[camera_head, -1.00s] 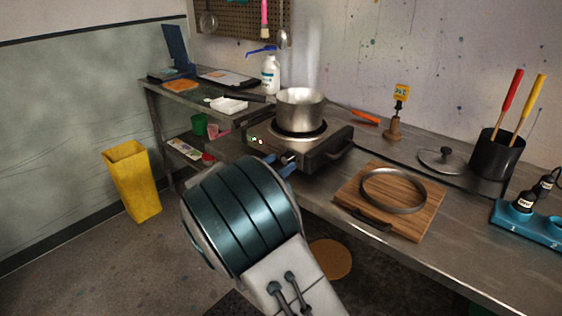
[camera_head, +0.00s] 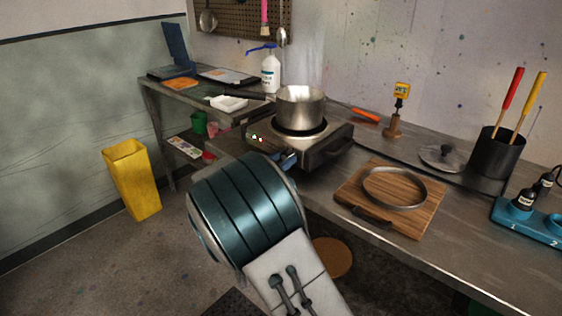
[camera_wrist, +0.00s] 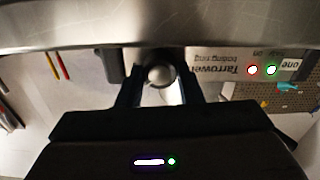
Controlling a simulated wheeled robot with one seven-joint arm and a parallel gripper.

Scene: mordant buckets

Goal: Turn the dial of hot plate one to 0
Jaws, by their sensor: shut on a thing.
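The hot plate (camera_head: 318,150) stands at the front edge of the steel bench, with a steaming metal pot (camera_head: 300,108) on its ring. In the wrist view its front panel (camera_wrist: 225,62) carries a tag reading "one" and red and green lights. The round metal dial (camera_wrist: 160,76) sits between the two dark blue fingers of my gripper (camera_wrist: 160,68), which is shut on it. In the head view my gripper (camera_head: 287,160) reaches the front of the hot plate, and my wrist mostly hides the dial. I cannot read the dial's setting.
A wooden board (camera_head: 412,225) with a metal ring (camera_head: 394,188) lies right of the hot plate. The pot's handle (camera_head: 246,97) points left over the bench. A yellow bin (camera_head: 132,180) stands on the floor at left.

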